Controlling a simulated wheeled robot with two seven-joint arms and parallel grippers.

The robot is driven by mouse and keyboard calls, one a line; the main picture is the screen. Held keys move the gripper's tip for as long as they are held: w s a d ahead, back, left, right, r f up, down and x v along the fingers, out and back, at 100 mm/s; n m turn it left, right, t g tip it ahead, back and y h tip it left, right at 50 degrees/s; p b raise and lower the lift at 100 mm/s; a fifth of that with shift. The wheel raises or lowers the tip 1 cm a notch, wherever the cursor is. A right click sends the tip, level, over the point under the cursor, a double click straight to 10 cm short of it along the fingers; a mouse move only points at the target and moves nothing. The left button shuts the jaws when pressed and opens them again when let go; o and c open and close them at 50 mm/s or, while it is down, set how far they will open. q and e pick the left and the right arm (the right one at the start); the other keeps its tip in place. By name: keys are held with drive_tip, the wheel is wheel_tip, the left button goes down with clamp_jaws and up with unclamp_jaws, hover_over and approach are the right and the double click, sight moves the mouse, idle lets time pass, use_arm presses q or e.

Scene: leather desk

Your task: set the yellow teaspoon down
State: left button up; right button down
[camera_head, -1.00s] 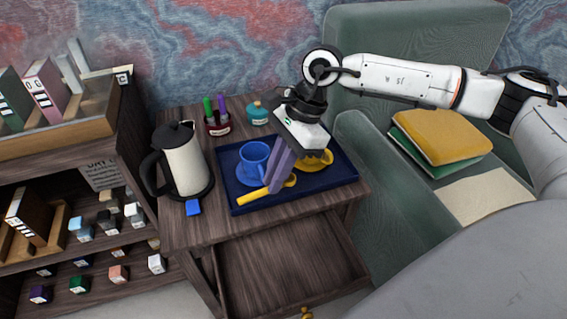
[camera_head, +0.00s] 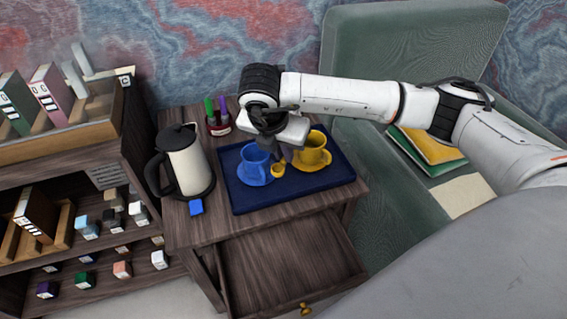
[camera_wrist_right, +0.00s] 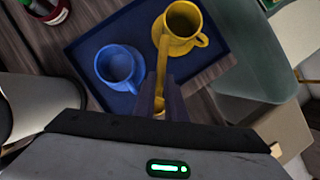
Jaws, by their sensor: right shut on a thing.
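The yellow teaspoon (camera_wrist_right: 161,70) is held between the fingers of my right gripper (camera_wrist_right: 160,98). In the right wrist view its long part runs up beside the yellow cup (camera_wrist_right: 184,24); I cannot tell whether they touch. In the head view only a short yellow piece of the teaspoon (camera_head: 278,169) shows below my right gripper (camera_head: 284,153), above the dark blue tray (camera_head: 285,195) between the two cups. The blue cup (camera_head: 254,158) stands on its saucer to the left, the yellow cup (camera_head: 313,147) on its saucer to the right. My left gripper is not in view.
The front part of the tray is bare. A drawer (camera_head: 285,270) stands open below the table top.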

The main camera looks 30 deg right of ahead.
drive_tip(key=m+g, duration=0.1)
drive_tip(key=m, duration=0.1)
drive_tip(key=m+g, duration=0.1)
drive_tip(key=m, duration=0.2)
drive_tip(key=shift+d+r+m+h, duration=0.2)
drive_tip(key=shift+m+h, duration=0.1)
drive_tip(key=shift+h, duration=0.1)
drive_tip(key=f+m, duration=0.1)
drive_tip(key=f, duration=0.2)
drive_tip(key=f+m+g, duration=0.1)
drive_tip(key=f, duration=0.2)
drive_tip(key=f+m, duration=0.2)
drive_tip(key=f, duration=0.2)
drive_tip(key=shift+s+d+g, duration=0.1)
drive_tip(key=shift+s+g, duration=0.2)
drive_tip(key=shift+s, duration=0.1)
drive_tip(key=c, duration=2.1)
unclamp_jaws()
drive_tip(key=shift+p+v, duration=0.7)
drive_tip(key=shift+v, duration=5.35)
